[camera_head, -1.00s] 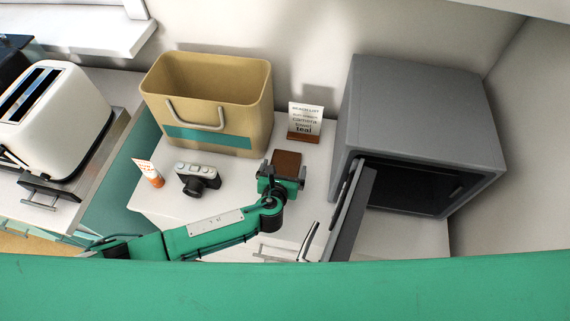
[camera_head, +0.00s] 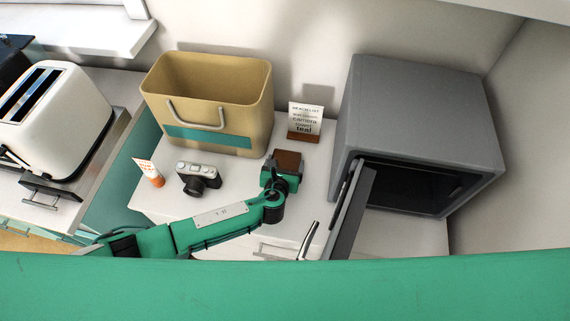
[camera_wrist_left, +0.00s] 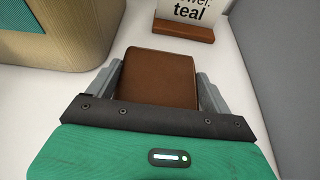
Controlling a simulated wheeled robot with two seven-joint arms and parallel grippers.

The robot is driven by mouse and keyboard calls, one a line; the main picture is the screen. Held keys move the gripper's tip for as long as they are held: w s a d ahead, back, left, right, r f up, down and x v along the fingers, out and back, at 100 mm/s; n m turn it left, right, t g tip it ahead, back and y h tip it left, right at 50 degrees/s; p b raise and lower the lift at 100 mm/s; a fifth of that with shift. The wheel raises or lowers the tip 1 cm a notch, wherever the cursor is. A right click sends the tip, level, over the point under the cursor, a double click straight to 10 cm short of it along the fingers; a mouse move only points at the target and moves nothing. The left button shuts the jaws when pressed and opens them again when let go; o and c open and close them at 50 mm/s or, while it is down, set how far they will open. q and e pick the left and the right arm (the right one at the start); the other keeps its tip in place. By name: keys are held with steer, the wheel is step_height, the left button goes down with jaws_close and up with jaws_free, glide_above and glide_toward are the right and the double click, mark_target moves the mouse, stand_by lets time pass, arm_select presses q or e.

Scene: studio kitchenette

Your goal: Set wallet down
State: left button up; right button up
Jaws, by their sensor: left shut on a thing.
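The brown wallet (camera_head: 288,159) is at the end of my left arm, over the white counter between the camera and the safe. My left gripper (camera_head: 281,172) is shut on it. In the left wrist view the wallet (camera_wrist_left: 160,78) lies flat between the two grey fingers of the gripper (camera_wrist_left: 158,88). Its near edge is hidden behind the gripper body. I cannot tell whether the wallet touches the counter. My right gripper is not in view.
A tan bin (camera_head: 205,100) stands behind, left of a printed card on a wooden stand (camera_head: 303,136). A camera (camera_head: 198,178) and an orange-based card (camera_head: 149,172) are at left. A grey safe (camera_head: 420,130) with its door (camera_head: 350,215) open stands at right.

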arm_select(q)
steer(key=shift+r, duration=0.2)
step_height(320, 180, up, 28)
steer(key=b, duration=0.2)
steer(key=shift+f, duration=0.15)
